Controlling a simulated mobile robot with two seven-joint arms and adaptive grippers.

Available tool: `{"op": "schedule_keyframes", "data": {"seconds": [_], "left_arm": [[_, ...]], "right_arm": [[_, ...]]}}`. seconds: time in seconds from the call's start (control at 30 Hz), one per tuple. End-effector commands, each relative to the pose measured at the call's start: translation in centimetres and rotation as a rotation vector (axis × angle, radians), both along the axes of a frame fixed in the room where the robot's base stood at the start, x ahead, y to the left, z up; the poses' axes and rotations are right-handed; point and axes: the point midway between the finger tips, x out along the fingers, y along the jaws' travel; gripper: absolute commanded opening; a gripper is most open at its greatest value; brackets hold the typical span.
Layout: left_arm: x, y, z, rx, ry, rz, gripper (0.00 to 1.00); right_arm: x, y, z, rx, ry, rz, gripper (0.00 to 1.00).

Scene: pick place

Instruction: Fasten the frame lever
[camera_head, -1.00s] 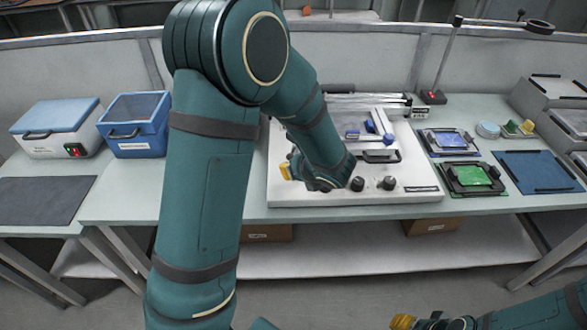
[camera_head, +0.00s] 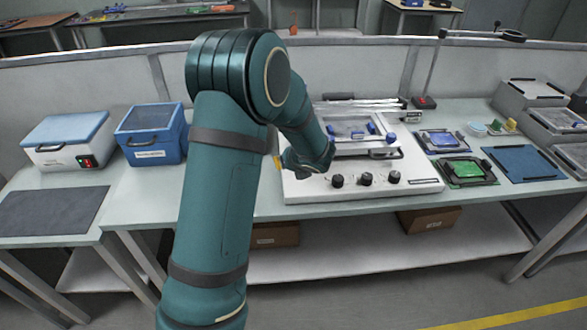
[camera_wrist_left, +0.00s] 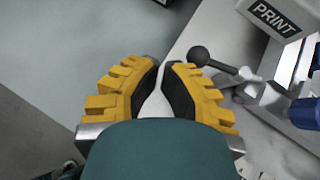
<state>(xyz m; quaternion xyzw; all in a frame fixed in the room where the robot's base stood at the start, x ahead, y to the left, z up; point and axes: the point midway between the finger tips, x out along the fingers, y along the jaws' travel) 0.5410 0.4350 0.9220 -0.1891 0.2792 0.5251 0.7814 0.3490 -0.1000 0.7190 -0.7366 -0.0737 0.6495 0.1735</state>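The white printing machine (camera_head: 420,187) stands on the bench, with a grey frame (camera_head: 355,148) and blue clamps on top. In the left wrist view a lever with a black ball knob (camera_wrist_left: 198,56) sits just right of my left fingertips, beside a block marked PRINT (camera_wrist_left: 275,17). My left gripper (camera_wrist_left: 162,66) has yellow fingers with black pads and a narrow gap between the tips. Nothing shows between them. In the head view my left arm hides most of this gripper and the machine's left end. My right gripper is out of view.
Black knobs (camera_head: 367,179) line the machine's front. A blue box (camera_head: 152,138) and a white box with blue lid (camera_head: 68,142) stand at left. Boards in black holders, one green (camera_head: 466,168), and a blue mat (camera_head: 522,164) lie at right. Bare bench shows between the boxes and machine.

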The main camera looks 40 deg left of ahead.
Motion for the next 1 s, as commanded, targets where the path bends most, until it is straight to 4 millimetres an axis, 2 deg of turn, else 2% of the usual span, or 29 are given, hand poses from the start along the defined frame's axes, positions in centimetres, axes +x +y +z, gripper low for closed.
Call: {"op": "schedule_keyframes", "data": {"seconds": [1.0], "left_arm": [[1.4,-0.7,0.0,-0.001,0.0,0.001,0.0]], "right_arm": [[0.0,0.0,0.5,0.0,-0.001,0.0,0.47]]}}
